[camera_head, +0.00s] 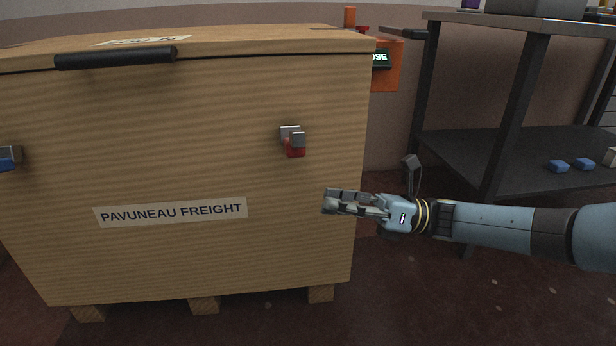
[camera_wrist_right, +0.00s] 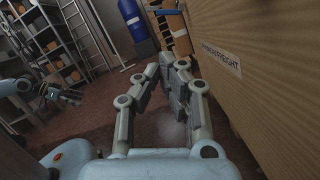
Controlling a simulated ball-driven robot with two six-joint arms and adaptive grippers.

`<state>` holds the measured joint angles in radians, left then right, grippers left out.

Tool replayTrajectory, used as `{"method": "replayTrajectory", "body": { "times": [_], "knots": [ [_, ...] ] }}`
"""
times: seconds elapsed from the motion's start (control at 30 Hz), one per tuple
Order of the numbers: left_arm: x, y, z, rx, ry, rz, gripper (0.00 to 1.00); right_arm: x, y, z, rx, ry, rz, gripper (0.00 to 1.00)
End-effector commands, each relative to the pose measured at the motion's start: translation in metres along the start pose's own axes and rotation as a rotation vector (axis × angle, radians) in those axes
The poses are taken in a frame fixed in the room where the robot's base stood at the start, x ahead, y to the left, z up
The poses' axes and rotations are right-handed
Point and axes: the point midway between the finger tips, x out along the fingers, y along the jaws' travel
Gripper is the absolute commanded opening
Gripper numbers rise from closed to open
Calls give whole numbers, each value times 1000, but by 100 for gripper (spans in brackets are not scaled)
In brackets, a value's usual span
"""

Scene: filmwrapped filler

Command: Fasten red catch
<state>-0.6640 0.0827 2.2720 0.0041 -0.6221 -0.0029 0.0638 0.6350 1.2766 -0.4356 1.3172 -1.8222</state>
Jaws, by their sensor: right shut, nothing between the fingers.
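The red catch (camera_head: 294,150) is on the front of a wooden crate (camera_head: 200,120), right of the middle, with a grey metal piece (camera_head: 291,133) above it. Whether the catch is fastened I cannot tell. My right gripper (camera_head: 332,202) is in front of the crate's right edge, below and right of the red catch and apart from it. Its fingers are shut and empty, pointing left. They also show in the right wrist view (camera_wrist_right: 174,66), beside the crate front. My left gripper (camera_wrist_right: 70,95) seems to show at the left of that view, too small to read.
The crate lid lies down, with a black handle (camera_head: 116,57). A blue catch (camera_head: 8,160) is at the left picture edge. A dark metal table (camera_head: 515,160) with a lower shelf stands right. An orange post with a lit sign (camera_head: 385,68) stands behind the crate.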

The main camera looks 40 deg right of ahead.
Motion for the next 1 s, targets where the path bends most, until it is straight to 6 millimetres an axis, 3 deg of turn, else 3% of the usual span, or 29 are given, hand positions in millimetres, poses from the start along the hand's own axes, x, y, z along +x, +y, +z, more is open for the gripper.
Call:
{"method": "replayTrajectory", "body": {
  "times": [0.23, 0.5, 1.0],
  "knots": [
    [10, 2, 10, 3, 95, -3, 96, 52, 0, -2, 1, -1, 1, 0],
    [11, 2, 9, 4, 123, -4, 96, 58, 0, 33, 1, 3, 1, 0],
    [10, 2, 9, 4, 125, -4, 96, 59, 0, 39, 4, 0, -1, 0]
  ]
}}
